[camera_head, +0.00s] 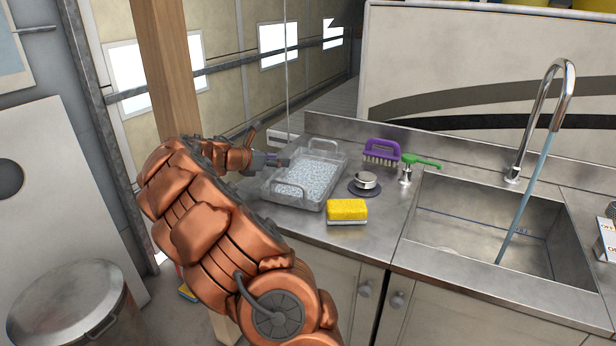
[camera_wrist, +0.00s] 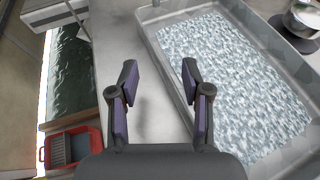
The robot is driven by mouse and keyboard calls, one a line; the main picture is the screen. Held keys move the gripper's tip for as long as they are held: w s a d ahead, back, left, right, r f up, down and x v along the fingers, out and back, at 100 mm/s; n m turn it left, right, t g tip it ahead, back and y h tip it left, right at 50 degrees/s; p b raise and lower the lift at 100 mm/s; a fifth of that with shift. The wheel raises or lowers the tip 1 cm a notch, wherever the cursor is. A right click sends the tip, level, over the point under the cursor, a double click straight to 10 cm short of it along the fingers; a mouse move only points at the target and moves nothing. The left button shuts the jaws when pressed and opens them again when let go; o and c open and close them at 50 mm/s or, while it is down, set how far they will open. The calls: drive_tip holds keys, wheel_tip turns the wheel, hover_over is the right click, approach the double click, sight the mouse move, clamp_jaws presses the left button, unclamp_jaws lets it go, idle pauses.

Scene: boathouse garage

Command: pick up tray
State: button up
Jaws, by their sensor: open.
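The tray (camera_head: 338,178) is a grey, see-through-looking rectangular tray with looped handles at its ends, sitting on the metal counter left of the sink. It holds bluish-white granular material. In the wrist view the tray (camera_wrist: 268,45) fills the right side. My gripper (camera_head: 272,160) is at the tray's left side in the head view, partly hidden by my arm. In the wrist view my gripper (camera_wrist: 160,80) is open and empty; its left finger is over bare counter and its right finger overlaps the tray's left wall. I cannot tell if it touches.
The sink (camera_head: 470,235) has a tall faucet (camera_head: 540,110). A wooden post (camera_head: 165,70) rises behind my arm.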

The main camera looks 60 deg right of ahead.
sight(285, 171)
drive_tip(key=shift+x, duration=1.6)
drive_tip(key=shift+s, duration=0.1)
clamp_jaws()
